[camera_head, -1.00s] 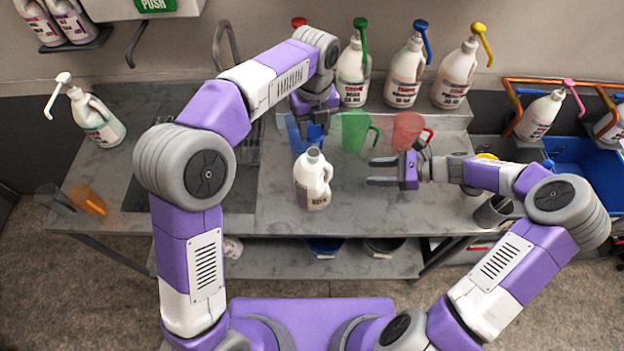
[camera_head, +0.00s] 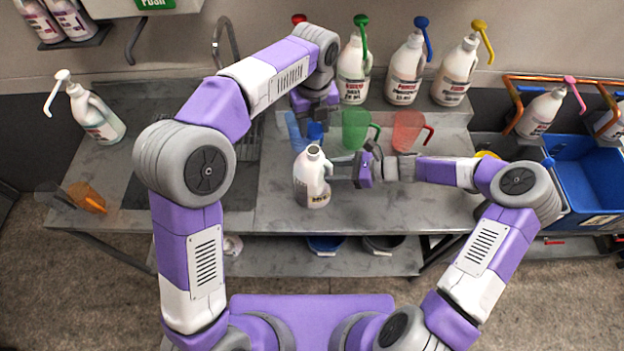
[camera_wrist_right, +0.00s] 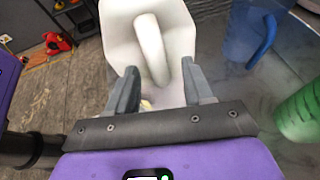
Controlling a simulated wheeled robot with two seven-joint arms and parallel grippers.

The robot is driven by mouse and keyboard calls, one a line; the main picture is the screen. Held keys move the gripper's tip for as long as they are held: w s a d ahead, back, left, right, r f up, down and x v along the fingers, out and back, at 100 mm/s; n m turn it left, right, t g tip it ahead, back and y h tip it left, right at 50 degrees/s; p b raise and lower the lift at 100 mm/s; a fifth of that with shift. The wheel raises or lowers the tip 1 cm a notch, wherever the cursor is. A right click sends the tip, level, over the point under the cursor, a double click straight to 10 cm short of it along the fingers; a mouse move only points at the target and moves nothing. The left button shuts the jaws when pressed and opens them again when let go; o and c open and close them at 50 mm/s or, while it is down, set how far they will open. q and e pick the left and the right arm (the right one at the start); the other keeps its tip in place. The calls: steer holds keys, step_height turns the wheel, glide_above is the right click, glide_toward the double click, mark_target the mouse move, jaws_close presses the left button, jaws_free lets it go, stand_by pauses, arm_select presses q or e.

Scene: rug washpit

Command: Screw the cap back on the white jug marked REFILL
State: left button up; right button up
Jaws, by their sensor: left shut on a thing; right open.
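The white jug (camera_head: 312,190) stands upright on the grey bench with its neck bare and open. Its label is partly visible but too small to read. My right gripper (camera_head: 335,172) is open at the jug's right side. In the right wrist view, the jug (camera_wrist_right: 118,35) and its handle stand just beyond and between the right fingers (camera_wrist_right: 160,88); I cannot tell if they touch. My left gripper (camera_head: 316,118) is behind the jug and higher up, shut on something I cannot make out. I see no cap clearly.
Blue (camera_head: 294,130), green (camera_head: 355,130) and red (camera_head: 406,130) measuring jugs stand behind. Pump bottles (camera_head: 404,75) line the back shelf. Another pump bottle (camera_head: 95,115) is at left. The bench's front right (camera_head: 400,205) is clear.

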jaws_close()
stand_by(0.3)
arm_select(q)
steer(key=shift+f, duration=2.5)
steer(key=shift+f, duration=0.85)
steer(key=shift+f, duration=0.6)
